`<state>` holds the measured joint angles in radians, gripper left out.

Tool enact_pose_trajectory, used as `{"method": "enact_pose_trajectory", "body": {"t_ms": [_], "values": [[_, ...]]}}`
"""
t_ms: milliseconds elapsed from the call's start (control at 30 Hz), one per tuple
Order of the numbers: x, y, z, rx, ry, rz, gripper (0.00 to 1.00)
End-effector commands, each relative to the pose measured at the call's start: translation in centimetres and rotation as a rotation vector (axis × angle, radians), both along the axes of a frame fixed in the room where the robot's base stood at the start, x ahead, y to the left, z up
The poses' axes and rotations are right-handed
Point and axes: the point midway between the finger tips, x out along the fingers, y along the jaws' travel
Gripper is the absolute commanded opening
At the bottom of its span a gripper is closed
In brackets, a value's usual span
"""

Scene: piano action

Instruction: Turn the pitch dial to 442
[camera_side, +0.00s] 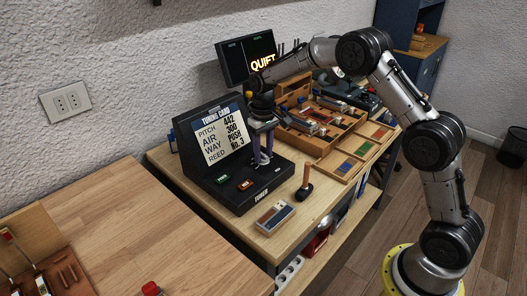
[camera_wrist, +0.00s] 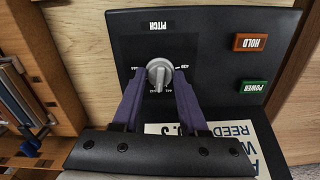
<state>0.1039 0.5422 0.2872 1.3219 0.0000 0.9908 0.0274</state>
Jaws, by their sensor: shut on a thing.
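The black tuner (camera_side: 238,190) stands on the wooden bench, with its sloped tuning card (camera_side: 222,137) reading PITCH 442. In the wrist view the silver pitch dial (camera_wrist: 159,75) sits on the tuner's black panel, below the upside-down PITCH label. My gripper (camera_wrist: 160,88) is shut on the dial, one purple finger on each side of it. The small scale numbers around the dial are too small to read surely.
A green POWER button (camera_wrist: 252,87) and an orange HOLD button (camera_wrist: 250,42) are beside the dial. Wooden trays (camera_side: 340,165) are at right.

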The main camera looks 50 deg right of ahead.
Motion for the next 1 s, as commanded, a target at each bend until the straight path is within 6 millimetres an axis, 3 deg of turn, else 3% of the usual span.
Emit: {"method": "enact_pose_trajectory", "body": {"t_ms": [400,967,1000], "values": [[0.05,0.02,0.09,0.0,-0.002,-0.192,0.0],[0.06,0.01,0.11,-0.001,-0.003,-0.219,0.0],[0.06,0.01,0.11,-0.001,-0.003,-0.218,0.48]]}}
